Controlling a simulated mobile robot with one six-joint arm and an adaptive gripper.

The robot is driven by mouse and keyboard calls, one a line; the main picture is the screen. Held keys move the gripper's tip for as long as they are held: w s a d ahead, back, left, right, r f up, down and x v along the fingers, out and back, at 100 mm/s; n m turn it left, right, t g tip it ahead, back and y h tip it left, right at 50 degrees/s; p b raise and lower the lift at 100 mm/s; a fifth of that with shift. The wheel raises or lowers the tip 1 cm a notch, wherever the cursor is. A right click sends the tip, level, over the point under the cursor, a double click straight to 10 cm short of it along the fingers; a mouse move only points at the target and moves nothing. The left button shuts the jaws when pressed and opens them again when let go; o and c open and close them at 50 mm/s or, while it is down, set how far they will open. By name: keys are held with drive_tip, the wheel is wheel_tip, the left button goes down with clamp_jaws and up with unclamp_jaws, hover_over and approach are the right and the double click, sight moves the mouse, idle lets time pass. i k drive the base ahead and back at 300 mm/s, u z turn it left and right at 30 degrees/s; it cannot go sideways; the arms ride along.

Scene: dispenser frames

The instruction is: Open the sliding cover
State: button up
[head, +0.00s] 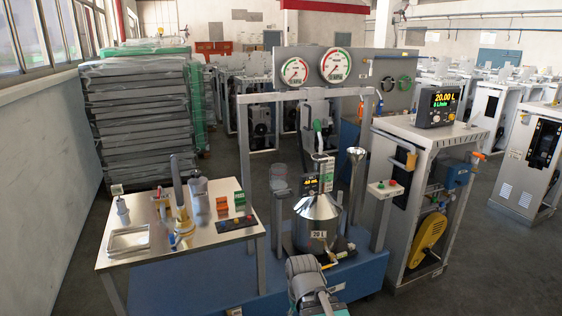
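I cannot single out the sliding cover with certainty. A steel measuring can (317,227) marked 20 L stands upright on a blue platform (196,291) in the middle. Its narrow neck carries a black and green scale plate (326,176), and a green-handled nozzle sits above the neck. The dispenser (392,209) stands to the right, with a lit display (437,106) reading 20.00 L on top. Its side is open and shows a yellow pulley guard (427,241). Part of my grey and teal arm shows at the bottom centre, in front of the can; no gripper fingers can be seen.
A metal-topped table (222,226) with bottles, tools and a tray stands at the left. A grey frame (245,150) surrounds the can, with a small button box (383,189) at its right. Two gauges (335,66) stand behind. Open floor lies right of the dispenser.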

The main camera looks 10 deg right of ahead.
sight(458, 174)
drive_tip(key=z, duration=0.05)
drive_tip(key=i, duration=0.5)
drive_tip(key=z, duration=2.5)
drive_tip(key=i, duration=1.3)
